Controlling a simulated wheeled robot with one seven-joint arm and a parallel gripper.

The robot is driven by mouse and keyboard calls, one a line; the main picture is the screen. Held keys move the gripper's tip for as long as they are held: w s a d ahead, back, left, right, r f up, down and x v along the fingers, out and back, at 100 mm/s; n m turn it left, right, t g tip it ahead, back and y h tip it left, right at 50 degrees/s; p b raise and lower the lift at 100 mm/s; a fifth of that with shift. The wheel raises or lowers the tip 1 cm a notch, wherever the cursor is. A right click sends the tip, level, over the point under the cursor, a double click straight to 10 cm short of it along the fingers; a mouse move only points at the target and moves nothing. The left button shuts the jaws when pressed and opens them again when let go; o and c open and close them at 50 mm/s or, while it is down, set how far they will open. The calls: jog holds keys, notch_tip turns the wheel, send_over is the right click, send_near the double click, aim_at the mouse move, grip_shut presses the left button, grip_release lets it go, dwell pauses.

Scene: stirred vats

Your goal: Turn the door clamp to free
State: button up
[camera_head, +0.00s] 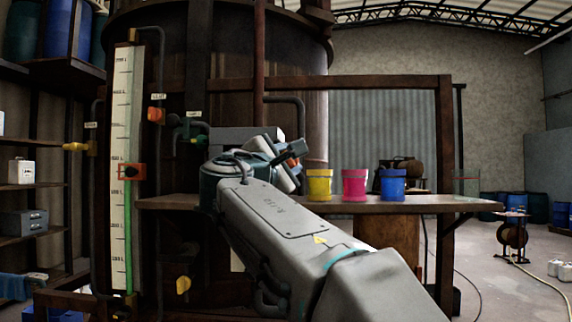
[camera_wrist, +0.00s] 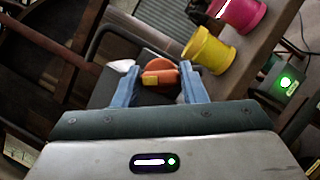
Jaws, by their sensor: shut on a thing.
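An orange knob-like part with a small yellow patch, which looks like the door clamp (camera_wrist: 160,76), sits between the blue fingers of my gripper (camera_wrist: 158,84) in the wrist view. The fingers are shut on it, one on each side. In the head view only a small orange bit of the clamp (camera_head: 292,162) shows beside my gripper (camera_head: 287,154), in front of the vat (camera_head: 225,60). My own arm and wrist hide most of the clamp's mounting and the door there. I cannot tell which position the clamp is turned to.
A shelf (camera_head: 430,207) right of my wrist bears a yellow pot (camera_head: 319,185), a pink pot (camera_head: 354,185) and a blue pot (camera_head: 392,185). A level gauge (camera_head: 122,150) and valve handles stand at left. The floor at right is mostly clear, with a hose.

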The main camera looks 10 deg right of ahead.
jog(key=shift+m+g+y+p, duration=0.25)
jog(key=shift+m+g, duration=0.35)
jog(key=shift+m, duration=1.15)
jog(key=shift+m+g+y+p, duration=0.1)
jog(key=shift+m+g+p, duration=0.4)
jog(key=shift+m, duration=1.25)
jog(key=shift+g, duration=0.3)
jog(key=o, duration=1)
jog(key=shift+s+a, duration=0.1)
jog(key=b+v, duration=0.2)
jog(key=v, duration=1.1)
jog(key=shift+s+a, duration=0.2)
